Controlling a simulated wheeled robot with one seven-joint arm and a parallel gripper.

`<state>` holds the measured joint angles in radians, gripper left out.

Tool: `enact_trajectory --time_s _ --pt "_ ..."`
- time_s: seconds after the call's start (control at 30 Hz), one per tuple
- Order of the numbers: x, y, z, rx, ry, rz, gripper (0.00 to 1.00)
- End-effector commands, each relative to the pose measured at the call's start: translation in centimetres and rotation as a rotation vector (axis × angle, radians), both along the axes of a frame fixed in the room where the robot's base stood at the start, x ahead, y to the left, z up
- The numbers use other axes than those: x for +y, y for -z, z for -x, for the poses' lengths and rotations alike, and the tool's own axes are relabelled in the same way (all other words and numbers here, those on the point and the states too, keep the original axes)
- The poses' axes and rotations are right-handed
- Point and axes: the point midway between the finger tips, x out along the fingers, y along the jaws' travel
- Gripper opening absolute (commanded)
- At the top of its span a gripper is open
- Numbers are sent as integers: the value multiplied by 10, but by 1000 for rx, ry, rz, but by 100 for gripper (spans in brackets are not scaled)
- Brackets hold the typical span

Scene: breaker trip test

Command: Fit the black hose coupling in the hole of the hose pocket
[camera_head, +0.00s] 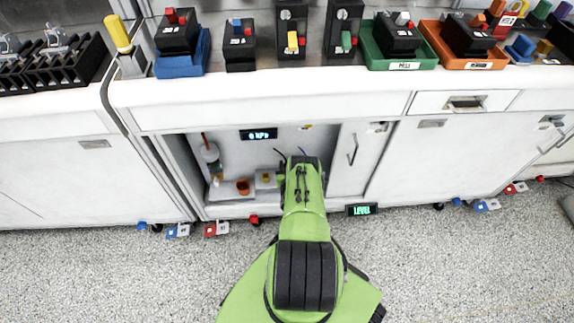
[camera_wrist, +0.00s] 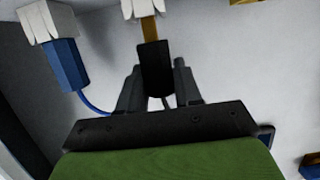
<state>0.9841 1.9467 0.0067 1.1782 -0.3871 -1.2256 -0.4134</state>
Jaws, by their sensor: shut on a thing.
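In the wrist view, my gripper (camera_wrist: 157,67) is shut on the black hose coupling (camera_wrist: 155,58), a dark block between its two fingers. The coupling's far end points at a white block (camera_wrist: 142,8) with a yellow-brown piece (camera_wrist: 149,28) below it. The coupling overlaps the lower end of that piece in the picture; I cannot tell whether they touch. I cannot make out the hose pocket's hole. In the head view, my gripper is inside the open cabinet bay (camera_head: 225,145), mostly hidden by my green arm.
A blue fitting (camera_wrist: 66,65) with a blue hose hangs from another white block (camera_wrist: 47,21) to the left. The counter (camera_head: 290,84) overhangs the bay.

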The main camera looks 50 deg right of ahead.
Motion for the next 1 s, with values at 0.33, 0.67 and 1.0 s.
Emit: enact_trajectory --time_s 0.33,0.67,1.0 --pt "0 9 0 -2 -1 0 3" --pt "0 17 0 0 0 0 3" --pt "0 18 0 -1 0 0 64"
